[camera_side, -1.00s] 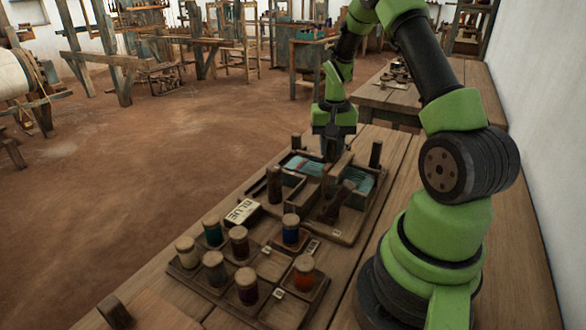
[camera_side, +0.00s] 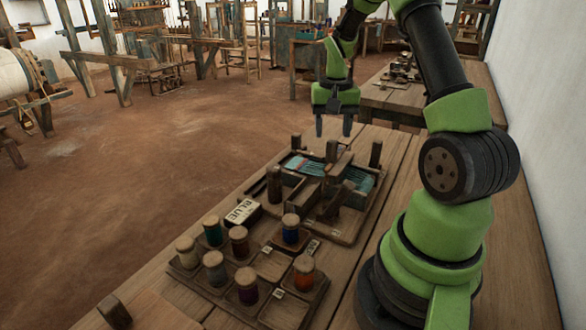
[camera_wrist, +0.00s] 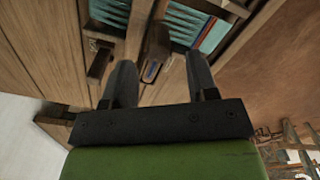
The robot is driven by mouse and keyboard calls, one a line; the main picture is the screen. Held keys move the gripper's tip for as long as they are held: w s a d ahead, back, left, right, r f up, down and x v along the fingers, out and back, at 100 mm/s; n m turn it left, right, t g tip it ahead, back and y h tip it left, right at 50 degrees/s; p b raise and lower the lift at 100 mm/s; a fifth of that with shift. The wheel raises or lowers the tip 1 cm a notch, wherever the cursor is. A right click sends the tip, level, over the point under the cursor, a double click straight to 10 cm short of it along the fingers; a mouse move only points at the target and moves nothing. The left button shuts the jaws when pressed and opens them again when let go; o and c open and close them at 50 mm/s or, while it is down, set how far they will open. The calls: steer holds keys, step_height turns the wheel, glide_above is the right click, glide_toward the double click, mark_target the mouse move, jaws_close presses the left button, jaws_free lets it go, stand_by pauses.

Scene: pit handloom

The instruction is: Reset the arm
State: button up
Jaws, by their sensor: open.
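My gripper (camera_side: 334,125) is open and empty in the side view. It hangs with its fingers down above the far end of the wooden tray unit (camera_side: 345,238), clear of the posts. In the wrist view my gripper (camera_wrist: 162,82) shows its two fingers apart. Beyond them is the tray unit with teal thread-like strips (camera_wrist: 200,25) in its compartments. A wooden block or post (camera_wrist: 157,50) shows between the fingers in that view, at a distance I cannot tell.
A spool rack (camera_side: 272,264) with several coloured spools stands nearer on the wooden bench (camera_side: 410,160). A "BLUE" label (camera_side: 242,212) lies between rack and tray. Upright posts (camera_side: 376,153) rise from the tray. A wall (camera_side: 535,110) is at the right. Looms stand behind, across open floor.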

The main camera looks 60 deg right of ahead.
steer(key=shift+r, duration=0.85)
steer(key=shift+w+a+r, duration=0.1)
steer(key=shift+a+r, duration=0.05)
steer(key=shift+r, duration=0.05)
steer(key=s+a+r+n+t, duration=0.2)
steer(key=a+r+n+t, duration=0.1)
steer(key=a+r, duration=0.55)
steer(key=s+a+r+n+t, duration=0.15)
steer(key=a+r, duration=0.35)
steer(key=a, duration=0.6)
steer(key=s+a+n+t+y, duration=0.2)
steer(key=s+a+n, duration=0.1)
steer(key=s+a, duration=0.3)
steer(key=shift+s+r+t, duration=0.3)
steer(key=shift+r+t, duration=0.05)
